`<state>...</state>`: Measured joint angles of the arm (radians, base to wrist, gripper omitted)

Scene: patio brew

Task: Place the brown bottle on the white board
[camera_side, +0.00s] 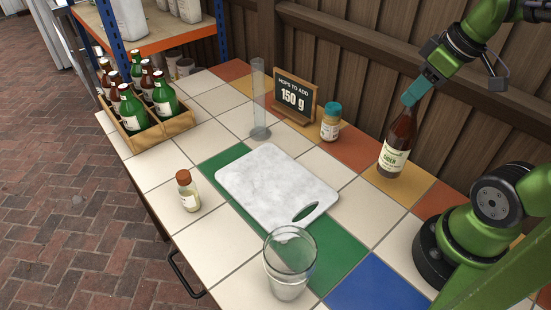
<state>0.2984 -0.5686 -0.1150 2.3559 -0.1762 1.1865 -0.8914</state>
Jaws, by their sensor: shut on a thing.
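The brown bottle (398,146) with a cream label stands nearly upright at the right of the tiled table, tilted slightly to the right in the picture. My gripper (412,98) is shut on its neck from above. Whether the bottle's base touches the tiles or hangs just above them, I cannot tell. The white board (270,180), marbled with an oval handle hole, lies flat in the middle of the table, left of the bottle. Its top is bare.
A clear glass (290,265) stands close to the board's front edge. A wooden crate (150,136) of bottles stands far left.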

